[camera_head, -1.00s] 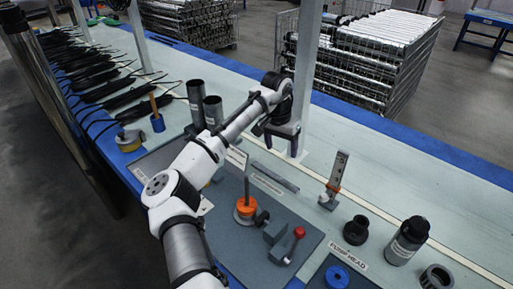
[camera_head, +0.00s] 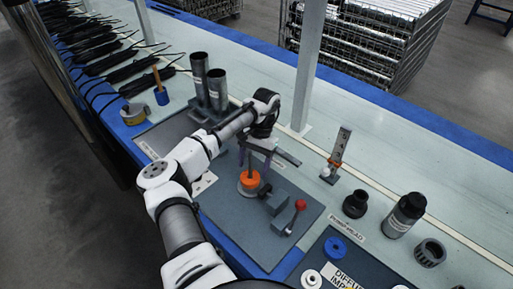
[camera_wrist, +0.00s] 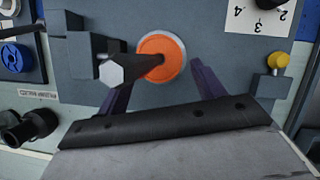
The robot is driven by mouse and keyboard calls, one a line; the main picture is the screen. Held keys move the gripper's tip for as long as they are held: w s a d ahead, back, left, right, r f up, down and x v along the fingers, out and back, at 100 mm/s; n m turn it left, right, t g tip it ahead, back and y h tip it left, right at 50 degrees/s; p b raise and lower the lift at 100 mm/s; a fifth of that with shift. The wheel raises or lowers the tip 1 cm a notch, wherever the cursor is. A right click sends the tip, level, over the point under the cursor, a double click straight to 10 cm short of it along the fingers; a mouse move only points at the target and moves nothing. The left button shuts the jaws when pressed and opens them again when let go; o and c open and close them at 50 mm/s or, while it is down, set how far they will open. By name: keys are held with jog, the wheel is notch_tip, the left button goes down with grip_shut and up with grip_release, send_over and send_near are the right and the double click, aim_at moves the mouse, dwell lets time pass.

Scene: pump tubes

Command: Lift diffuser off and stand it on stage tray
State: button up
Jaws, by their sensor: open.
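An orange round part (camera_head: 249,181), which I take to be the diffuser, sits around a dark upright shaft on the grey plate (camera_head: 262,232). In the wrist view the orange part (camera_wrist: 172,58) shows beside the shaft's hexagonal end (camera_wrist: 112,73). My gripper (camera_head: 255,152) is open above the orange part. In the wrist view its purple fingers (camera_wrist: 160,68) are spread to either side of the shaft and orange part, with nothing held. A dark blue tray (camera_head: 322,240) at the lower right, partly cut off, has a label starting "DIFFU"; I take it as the stage tray.
A blue ring (camera_head: 337,248) and a white ring (camera_head: 311,279) lie on that tray. A red-knobbed lever (camera_head: 296,215) stands close right of the orange part. A small upright gauge (camera_head: 338,152) and black cylinders (camera_head: 404,214) stand farther right. Two grey tubes (camera_head: 217,88) stand behind my arm.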

aim_at(250, 150)
jog(key=shift+x, duration=1.5)
jog(key=c, duration=1)
jog(key=shift+r+p, duration=0.65)
jog(key=shift+p, duration=0.4)
jog(key=shift+r+p, duration=5.15)
jog(key=shift+r, duration=3.2)
